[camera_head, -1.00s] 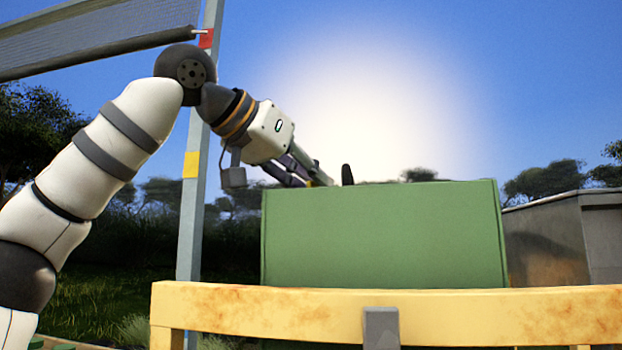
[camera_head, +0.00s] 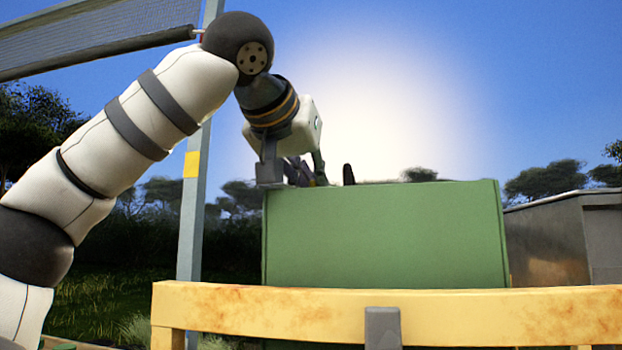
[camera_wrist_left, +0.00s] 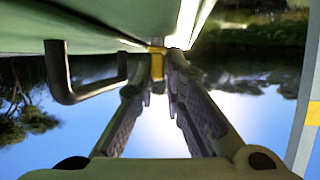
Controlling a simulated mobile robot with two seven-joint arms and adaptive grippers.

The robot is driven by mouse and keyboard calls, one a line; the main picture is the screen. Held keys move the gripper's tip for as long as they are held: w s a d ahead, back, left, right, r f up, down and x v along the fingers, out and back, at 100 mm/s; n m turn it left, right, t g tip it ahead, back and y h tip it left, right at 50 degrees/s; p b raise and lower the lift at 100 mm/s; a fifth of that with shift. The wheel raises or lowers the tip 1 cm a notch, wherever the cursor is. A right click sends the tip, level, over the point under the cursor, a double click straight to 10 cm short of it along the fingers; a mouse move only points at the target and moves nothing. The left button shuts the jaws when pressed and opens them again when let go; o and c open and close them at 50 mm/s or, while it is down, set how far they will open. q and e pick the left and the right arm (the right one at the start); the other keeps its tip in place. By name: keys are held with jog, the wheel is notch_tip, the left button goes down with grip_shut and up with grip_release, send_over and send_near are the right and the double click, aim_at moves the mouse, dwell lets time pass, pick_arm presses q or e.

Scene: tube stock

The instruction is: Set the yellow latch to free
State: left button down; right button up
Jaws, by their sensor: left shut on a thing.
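The yellow latch (camera_wrist_left: 157,66) is a small yellow piece on the edge of the green box. It shows between the fingertips in the left wrist view. My left gripper (camera_wrist_left: 160,85) is shut on it. In the head view my left gripper (camera_head: 312,180) is above the top left of the green box (camera_head: 385,235), its fingers pointing down and partly hidden behind the wrist and the box's edge. I cannot make out the latch in the head view or read its setting. My right gripper is not in view.
A rusty yellow rail (camera_head: 260,305) crosses in front of the box. A grey post (camera_head: 188,225) with a yellow band stands at left. A dark bent handle (camera_wrist_left: 62,85) is beside the fingers in the left wrist view. A grey container (camera_head: 550,240) stands at right.

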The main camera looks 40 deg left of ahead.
pick_arm(q)
jog(key=shift+d+f+n+g+y, duration=0.1)
jog(key=shift+n+g+y, duration=0.3)
jog(key=shift+n+y, duration=0.4)
jog(key=c, duration=1.7)
grip_release()
jog(key=shift+w, duration=0.1)
jog(key=v, duration=0.7)
jog(key=shift+s+d, duration=0.2)
jog(key=shift+d, duration=0.1)
